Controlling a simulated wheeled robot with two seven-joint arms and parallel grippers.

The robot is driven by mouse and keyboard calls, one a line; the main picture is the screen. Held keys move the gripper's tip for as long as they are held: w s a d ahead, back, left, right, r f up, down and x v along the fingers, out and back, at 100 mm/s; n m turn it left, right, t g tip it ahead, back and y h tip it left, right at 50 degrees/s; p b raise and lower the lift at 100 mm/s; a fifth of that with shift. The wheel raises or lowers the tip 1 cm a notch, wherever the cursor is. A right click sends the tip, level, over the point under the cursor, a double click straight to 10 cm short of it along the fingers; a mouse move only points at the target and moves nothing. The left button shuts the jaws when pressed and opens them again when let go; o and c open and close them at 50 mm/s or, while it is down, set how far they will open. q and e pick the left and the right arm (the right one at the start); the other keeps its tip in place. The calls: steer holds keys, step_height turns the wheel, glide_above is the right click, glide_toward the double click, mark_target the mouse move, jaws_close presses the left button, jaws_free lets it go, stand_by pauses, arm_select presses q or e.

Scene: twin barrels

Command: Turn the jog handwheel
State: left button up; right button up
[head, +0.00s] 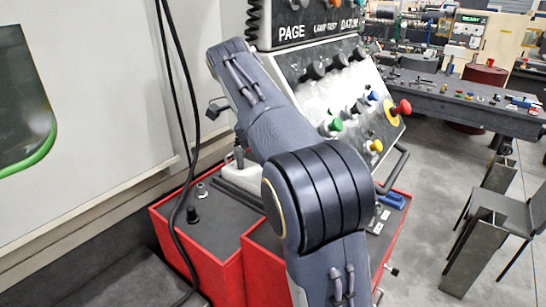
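The jog handwheel cannot be made out; my arm covers part of the control panel (318,92). The panel is tilted and carries black knobs, a green button (335,125), a yellow button (376,146) and a red mushroom button (402,108). One arm, apparently my right, rises from the bottom edge, bends at a black-banded joint and reaches to the upper left across the panel's left side. Its fingertips are not clearly visible. A small dark piece (216,107) juts out beside the forearm and may be part of the gripper. My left gripper is not in view.
Red cabinets (200,250) with dark tops stand below the panel. A black cable (178,90) hangs at the left before the white machine wall (90,130).

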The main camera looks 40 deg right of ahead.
steer(key=o, duration=1)
steer(key=shift+s+n, duration=0.1)
steer(key=shift+n, duration=0.7)
